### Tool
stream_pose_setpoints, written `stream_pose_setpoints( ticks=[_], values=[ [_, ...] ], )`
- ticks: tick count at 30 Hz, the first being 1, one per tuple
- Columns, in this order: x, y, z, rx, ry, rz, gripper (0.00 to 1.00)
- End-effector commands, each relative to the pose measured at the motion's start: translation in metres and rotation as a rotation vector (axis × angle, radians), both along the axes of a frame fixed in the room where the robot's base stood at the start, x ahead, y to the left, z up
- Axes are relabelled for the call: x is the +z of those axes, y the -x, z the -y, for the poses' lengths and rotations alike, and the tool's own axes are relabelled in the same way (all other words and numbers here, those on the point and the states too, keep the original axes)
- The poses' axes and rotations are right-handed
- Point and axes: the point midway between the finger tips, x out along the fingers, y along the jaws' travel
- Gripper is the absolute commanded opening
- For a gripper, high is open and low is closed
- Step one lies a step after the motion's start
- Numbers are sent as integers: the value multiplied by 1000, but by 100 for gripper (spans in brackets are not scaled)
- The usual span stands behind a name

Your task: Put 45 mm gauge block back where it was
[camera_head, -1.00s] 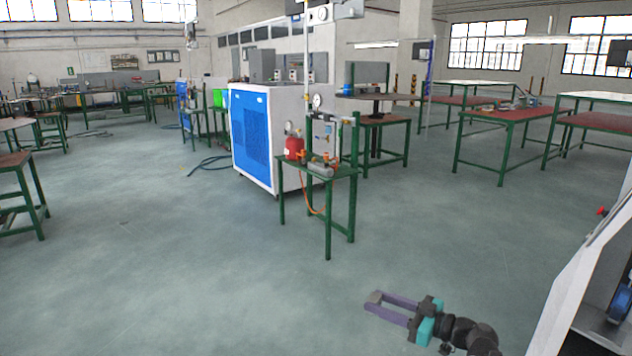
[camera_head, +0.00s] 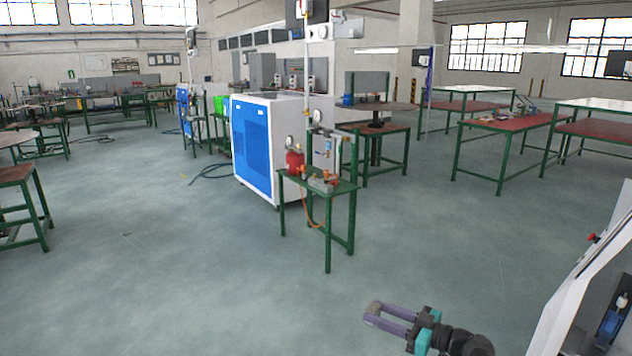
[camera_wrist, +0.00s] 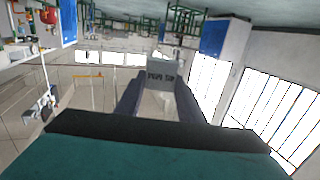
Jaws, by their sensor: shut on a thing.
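The 45 mm gauge block is a small grey block (camera_wrist: 163,76) with dark upside-down lettering in the wrist view, at the far end of my fingers. My gripper (camera_wrist: 158,84) is shut on it, with one purple-grey finger on each side. In the head view my gripper (camera_head: 372,312) is low, right of centre, above open floor, pointing left. The block is too small there to read. The place where the block was cannot be made out in these frames.
A small green table (camera_head: 330,187) with a red canister (camera_head: 294,162) and fittings stands ahead. A blue and white machine (camera_head: 252,146) is behind it. Red-topped workbenches (camera_head: 510,125) stand right. A white slanted housing (camera_head: 580,290) is close at lower right. The left-centre floor is clear.

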Motion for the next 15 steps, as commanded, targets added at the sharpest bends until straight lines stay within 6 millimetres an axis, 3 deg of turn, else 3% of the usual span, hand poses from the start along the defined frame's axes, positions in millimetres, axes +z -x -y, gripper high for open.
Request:
stream_pose_setpoints(
  ticks=[1, 6, 15],
  values=[
    [11, 0, 0, 0, -1, 0, 4],
    [22, 0, 0, 0, -1, 1, 4],
    [29, 1, 0, -1, -1, 1, 4]
  ],
)
